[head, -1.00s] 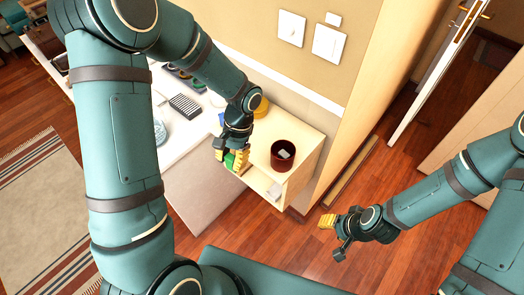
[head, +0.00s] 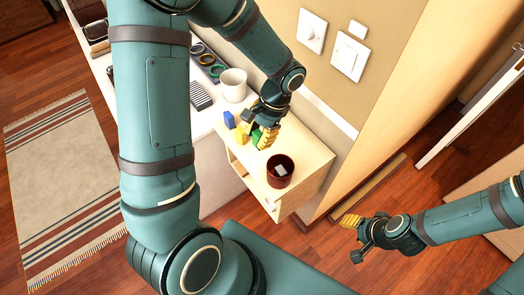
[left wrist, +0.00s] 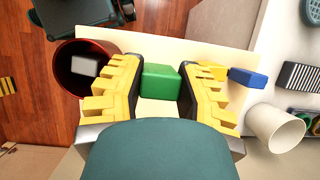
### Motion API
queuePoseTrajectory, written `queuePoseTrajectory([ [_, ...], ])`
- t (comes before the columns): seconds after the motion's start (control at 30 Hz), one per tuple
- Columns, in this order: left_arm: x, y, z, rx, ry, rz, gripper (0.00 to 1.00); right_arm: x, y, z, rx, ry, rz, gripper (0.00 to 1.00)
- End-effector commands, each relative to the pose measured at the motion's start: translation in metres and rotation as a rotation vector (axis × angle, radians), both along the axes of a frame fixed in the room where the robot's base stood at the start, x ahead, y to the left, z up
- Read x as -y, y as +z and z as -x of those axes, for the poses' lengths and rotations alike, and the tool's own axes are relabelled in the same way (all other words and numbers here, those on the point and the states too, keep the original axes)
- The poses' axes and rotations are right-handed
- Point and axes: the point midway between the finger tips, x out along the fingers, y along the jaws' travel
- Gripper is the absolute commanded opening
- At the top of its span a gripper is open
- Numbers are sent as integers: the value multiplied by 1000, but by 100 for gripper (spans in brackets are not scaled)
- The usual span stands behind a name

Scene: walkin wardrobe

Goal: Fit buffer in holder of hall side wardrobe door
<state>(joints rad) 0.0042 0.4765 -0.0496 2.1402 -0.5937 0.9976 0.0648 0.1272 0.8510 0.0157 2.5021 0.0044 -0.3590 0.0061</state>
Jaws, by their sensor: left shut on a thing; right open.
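My left gripper (head: 264,140) is over the small light-wood cabinet top (head: 300,148). Its yellow fingers are shut on a green block, seen between them in the left wrist view (left wrist: 160,82). I cannot tell whether the block is lifted off the top. A yellow block (head: 241,134) and a blue block (head: 229,119) stand beside it. A dark red cup (head: 280,171) with a pale grey block (head: 281,170) inside stands near the cabinet's front. My right gripper (head: 353,238) is open and empty, over the floor. I cannot make out a door holder.
A white mug (head: 233,85), a striped dark item (head: 201,95) and a tray of rings (head: 207,64) are on the white counter left of the cabinet. A tall wood panel (head: 410,80) stands at the right.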

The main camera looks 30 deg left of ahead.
Motion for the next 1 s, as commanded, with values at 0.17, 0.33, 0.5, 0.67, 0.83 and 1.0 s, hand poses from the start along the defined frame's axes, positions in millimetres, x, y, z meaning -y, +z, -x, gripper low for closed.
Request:
queuePoseTrajectory([
  [0.17, 0, -29, 0, -2, 0, 0, 7, 0, -7, 2, -4, 4, -1, 47],
  [0.33, 0, -39, 0, -1, 0, 0, 7, 0, -9, 2, -6, 4, -2, 47],
  [0.5, 0, -62, 0, -3, 0, 0, 7, -1, -14, 4, -9, 7, -2, 47],
  [0.67, 0, -71, 0, 0, 1, 0, 7, -1, -15, 5, -11, 8, -2, 47],
  [0.83, 0, -70, 0, 1, 1, 0, 7, -1, -15, 5, -11, 8, -2, 47],
  [1.0, 0, -74, 0, 0, 0, 0, 43, -1, -18, 6, -13, 10, -3, 47],
])
